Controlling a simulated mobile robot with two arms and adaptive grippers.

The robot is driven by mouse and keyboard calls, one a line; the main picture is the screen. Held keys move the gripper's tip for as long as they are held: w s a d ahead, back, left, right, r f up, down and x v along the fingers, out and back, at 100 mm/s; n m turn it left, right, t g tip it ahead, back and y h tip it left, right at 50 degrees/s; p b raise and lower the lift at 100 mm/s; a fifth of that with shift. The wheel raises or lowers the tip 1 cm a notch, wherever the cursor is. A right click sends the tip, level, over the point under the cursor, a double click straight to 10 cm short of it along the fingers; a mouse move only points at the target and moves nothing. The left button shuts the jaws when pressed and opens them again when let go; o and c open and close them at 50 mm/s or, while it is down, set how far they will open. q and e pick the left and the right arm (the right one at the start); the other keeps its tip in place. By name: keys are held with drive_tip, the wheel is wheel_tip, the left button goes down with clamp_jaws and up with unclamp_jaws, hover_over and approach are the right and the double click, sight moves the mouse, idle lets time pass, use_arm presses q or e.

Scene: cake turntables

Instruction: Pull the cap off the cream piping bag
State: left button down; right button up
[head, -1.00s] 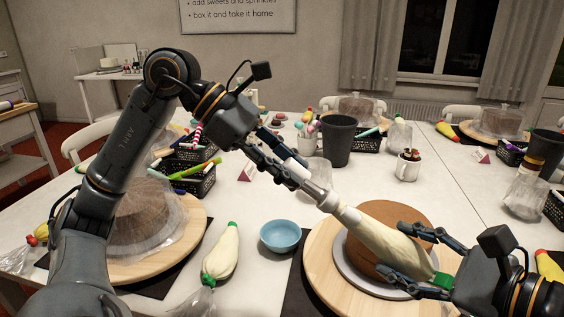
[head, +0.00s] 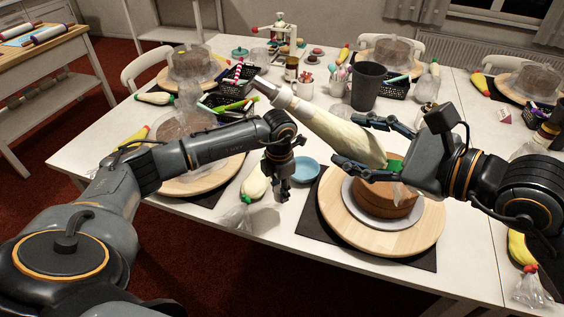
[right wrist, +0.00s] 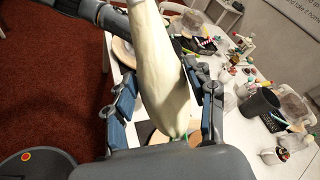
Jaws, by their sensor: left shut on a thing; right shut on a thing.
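The cream piping bag (head: 335,128) is held up at a slant above the cake, its tip toward the upper left. The pale nozzle end (head: 270,90) shows bare, with no gripper on it. My right gripper (head: 352,143) is shut around the bag's wide end, near the green tie (head: 395,165). In the right wrist view the bag (right wrist: 160,75) fills the space between the fingers. My left gripper (head: 283,190) points down, left of the bag and apart from it. It is shut on the cap, which the fingers largely hide.
Below the bag, a brown cake (head: 385,203) stands on a wooden turntable (head: 330,215). A blue bowl (head: 305,170) and another piping bag (head: 254,182) lie near my left gripper. A dark cup (head: 367,88) and pen baskets stand behind.

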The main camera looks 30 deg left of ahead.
sight(278, 214)
use_arm(q)
drive_tip(key=shift+s+a+f, duration=0.15)
drive_tip(key=shift+a+f, duration=0.05)
use_arm(e)
drive_tip(key=shift+a+r, duration=0.1)
drive_tip(key=shift+r, duration=0.15)
use_arm(q)
drive_tip(key=shift+a+f, duration=0.1)
drive_tip(key=shift+f, duration=0.2)
use_arm(e)
drive_tip(key=shift+f, duration=0.1)
use_arm(q)
drive_tip(key=shift+f+b, duration=0.45)
drive_tip(key=shift+f, duration=0.1)
use_arm(e)
drive_tip(key=shift+w+f, duration=0.1)
drive_tip(key=shift+f, duration=0.35)
use_arm(q)
drive_tip(key=shift+f+b, duration=1.8)
drive_tip(key=shift+f, duration=0.75)
use_arm(e)
drive_tip(key=shift+f, duration=1.75)
use_arm(q)
drive_tip(key=shift+f, duration=0.25)
use_arm(e)
drive_tip(key=shift+f, duration=0.25)
use_arm(q)
drive_tip(key=c, duration=1)
unclamp_jaws()
drive_tip(key=shift+o, duration=0.2)
